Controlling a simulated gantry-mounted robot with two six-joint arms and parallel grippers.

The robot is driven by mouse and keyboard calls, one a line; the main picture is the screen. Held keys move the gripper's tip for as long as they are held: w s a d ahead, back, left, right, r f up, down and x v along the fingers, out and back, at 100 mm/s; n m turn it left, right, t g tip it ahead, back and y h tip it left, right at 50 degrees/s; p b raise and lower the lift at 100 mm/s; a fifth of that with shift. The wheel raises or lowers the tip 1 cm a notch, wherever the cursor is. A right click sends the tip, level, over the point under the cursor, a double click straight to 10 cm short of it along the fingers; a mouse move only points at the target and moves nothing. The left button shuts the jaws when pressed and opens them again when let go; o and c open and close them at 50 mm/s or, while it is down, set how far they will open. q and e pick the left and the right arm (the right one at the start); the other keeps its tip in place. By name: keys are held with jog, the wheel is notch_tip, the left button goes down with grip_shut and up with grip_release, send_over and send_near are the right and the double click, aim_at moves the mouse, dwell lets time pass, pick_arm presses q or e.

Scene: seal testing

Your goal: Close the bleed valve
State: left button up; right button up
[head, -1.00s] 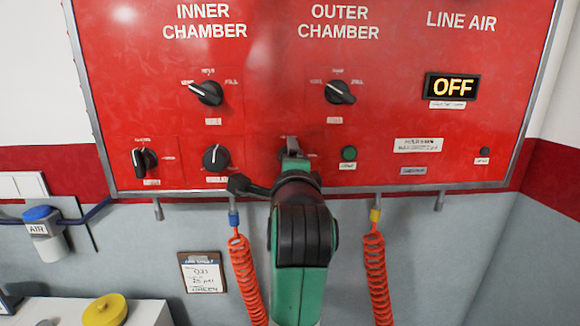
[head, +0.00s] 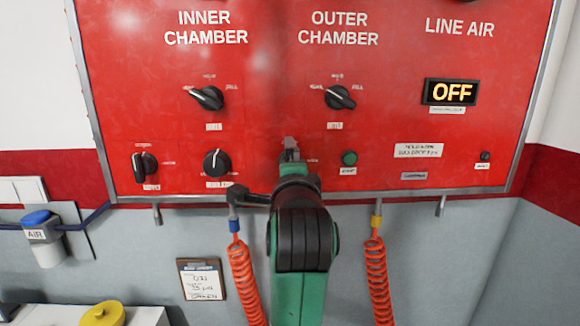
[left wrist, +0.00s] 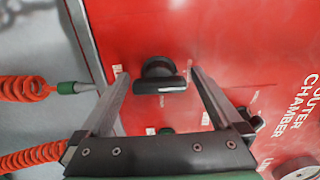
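Black rotary knobs sit on the red panel; their small labels are too blurred to tell which one is the bleed valve. In the head view, two lower knobs (head: 144,164) (head: 216,162) show at the left. My left gripper (head: 290,150) is at the panel's lower row, right of them, and hides what is behind it. In the left wrist view a black knob (left wrist: 160,76) stands between the two fingers of my left gripper (left wrist: 160,88). The fingers are apart on either side of it, with gaps visible. My right gripper is not in view.
Upper knobs (head: 207,98) (head: 340,97) and a green button (head: 349,158) are nearby on the panel. An orange coiled hose (head: 243,275) hangs left of my arm, another (head: 378,280) to its right. The line air display (head: 451,91) reads OFF.

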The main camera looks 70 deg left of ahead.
pick_arm(q)
jog(key=b+v, duration=0.1)
jog(key=v, duration=1)
jog(key=shift+d, duration=0.25)
jog(key=shift+s, duration=0.1)
